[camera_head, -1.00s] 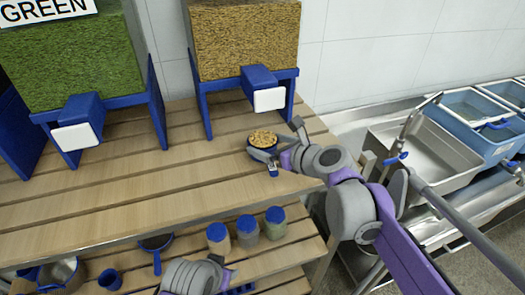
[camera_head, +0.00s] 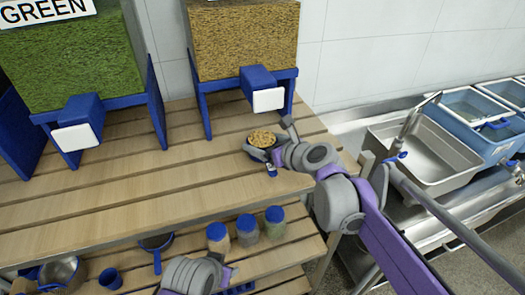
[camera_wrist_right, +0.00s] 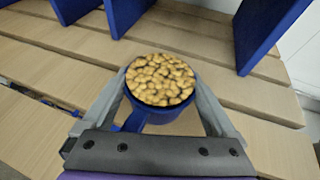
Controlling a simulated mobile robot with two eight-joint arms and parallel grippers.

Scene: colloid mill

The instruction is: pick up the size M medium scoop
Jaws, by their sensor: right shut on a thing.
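A blue scoop (camera_head: 271,172) filled with tan beans (camera_head: 262,138) stands on the upper wooden shelf near its right end, below the brown-filled dispenser. My right gripper (camera_head: 270,141) reaches in from the right with its fingers on either side of the cup, shut on it. In the right wrist view, the bean-filled scoop (camera_wrist_right: 137,117) sits between both fingers, its blue handle pointing back toward the palm. No size mark on it can be read. My left gripper (camera_head: 228,272) shows partly at the bottom, by the lower shelf; its fingers are too unclear to judge.
A green-filled dispenser (camera_head: 70,65) and a brown-filled dispenser (camera_head: 243,40) stand at the back. The lower shelf holds another blue scoop (camera_head: 157,262), several lidded jars (camera_head: 247,235), a blue cup (camera_head: 110,279) and a metal pot (camera_head: 62,272). A metal sink (camera_head: 430,150) is right.

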